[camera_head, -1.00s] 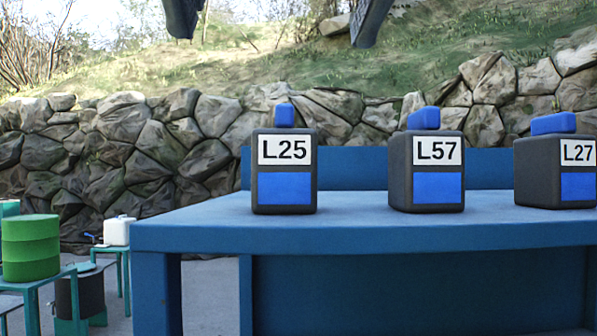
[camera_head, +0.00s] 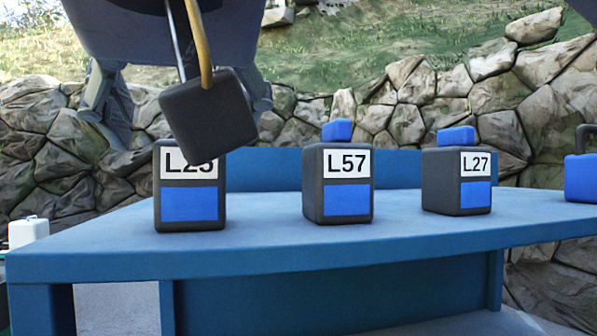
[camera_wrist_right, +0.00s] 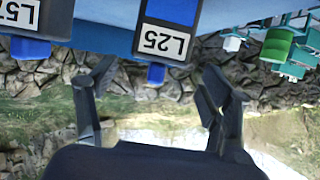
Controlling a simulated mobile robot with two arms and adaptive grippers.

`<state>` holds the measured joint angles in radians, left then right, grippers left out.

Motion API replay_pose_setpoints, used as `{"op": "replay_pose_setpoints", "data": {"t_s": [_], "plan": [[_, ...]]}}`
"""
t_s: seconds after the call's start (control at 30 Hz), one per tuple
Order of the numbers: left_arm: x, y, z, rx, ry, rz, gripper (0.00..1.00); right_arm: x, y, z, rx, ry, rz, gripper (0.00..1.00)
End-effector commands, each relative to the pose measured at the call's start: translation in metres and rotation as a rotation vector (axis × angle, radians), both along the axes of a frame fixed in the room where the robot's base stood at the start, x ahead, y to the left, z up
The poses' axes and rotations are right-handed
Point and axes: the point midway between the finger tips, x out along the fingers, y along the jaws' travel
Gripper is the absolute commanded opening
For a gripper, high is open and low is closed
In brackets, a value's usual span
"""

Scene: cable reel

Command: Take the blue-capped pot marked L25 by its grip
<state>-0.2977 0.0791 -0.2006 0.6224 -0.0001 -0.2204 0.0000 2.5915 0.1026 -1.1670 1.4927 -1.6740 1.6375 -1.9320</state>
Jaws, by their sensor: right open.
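The pot marked L25 (camera_head: 190,206) is a dark grey block with a white label and a blue panel, upright on the blue table. A dark block that hangs with my right arm hides its cap and part of its label in the head view. My right gripper (camera_head: 182,120) is open and empty at the upper left there. In the right wrist view, which looks upside down, the L25 pot (camera_wrist_right: 168,28) shows with its blue cap (camera_wrist_right: 156,73) in line between the open fingers of the right gripper (camera_wrist_right: 160,80). I see no contact. My left gripper is not in view.
The pots L57 (camera_head: 337,185) and L27 (camera_head: 457,180), both blue-capped, stand to the right on the blue table (camera_head: 270,240). A blue object (camera_head: 580,178) is cut off at the right edge. A stone wall (camera_head: 400,110) rises behind. The table front is clear.

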Motion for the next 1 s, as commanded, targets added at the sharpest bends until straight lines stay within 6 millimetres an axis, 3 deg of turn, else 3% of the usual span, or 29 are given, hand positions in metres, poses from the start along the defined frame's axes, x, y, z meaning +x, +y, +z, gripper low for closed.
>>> {"op": "replay_pose_setpoints", "data": {"t_s": [0.3, 0.6, 1.0], "plan": [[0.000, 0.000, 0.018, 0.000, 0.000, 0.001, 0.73, 0.037, 0.010, -0.020, 0.000, 0.004, 0.000, 0.73], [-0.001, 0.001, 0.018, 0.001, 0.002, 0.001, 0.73, 0.040, 0.011, -0.023, 0.001, 0.001, 0.000, 0.73], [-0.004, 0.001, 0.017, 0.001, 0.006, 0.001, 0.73, 0.040, 0.011, -0.023, 0.000, 0.002, 0.000, 0.46]]}}
